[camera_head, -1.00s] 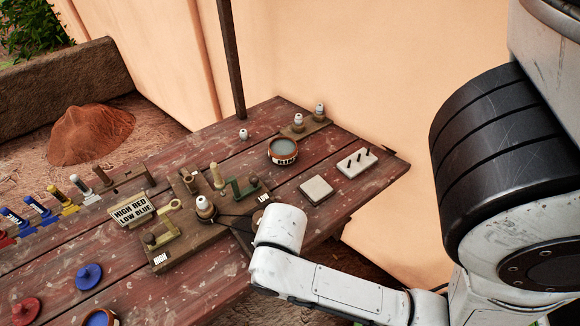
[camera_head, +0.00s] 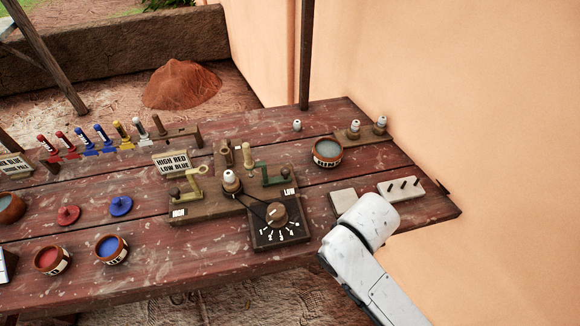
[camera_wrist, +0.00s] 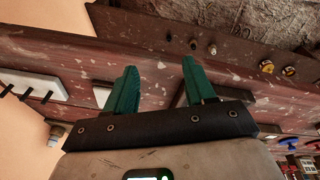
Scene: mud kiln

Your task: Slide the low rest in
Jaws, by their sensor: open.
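The low rest looks to be the green bracket (camera_head: 275,176) beside the LOW label (camera_head: 289,191), on the right of a wooden block (camera_head: 215,205) on the table. A yellow bracket (camera_head: 188,186) stands on the left, above the HIGH label. A white-topped spindle (camera_head: 230,180) stands between them, with a cord to a dark dial box (camera_head: 277,220) in front. My gripper (camera_wrist: 160,68) shows in the wrist view with its two green fingers apart and nothing between them. In the head view it is hidden; only my white arm shows at lower right.
Near my arm are a pale square block (camera_head: 343,196) and a white pegged block (camera_head: 412,187). A grey-filled bowl (camera_head: 327,152) stands behind the brackets. A sign (camera_head: 171,163), colored tubes and paint bowls (camera_head: 111,248) fill the left. A post (camera_head: 306,55) rises behind.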

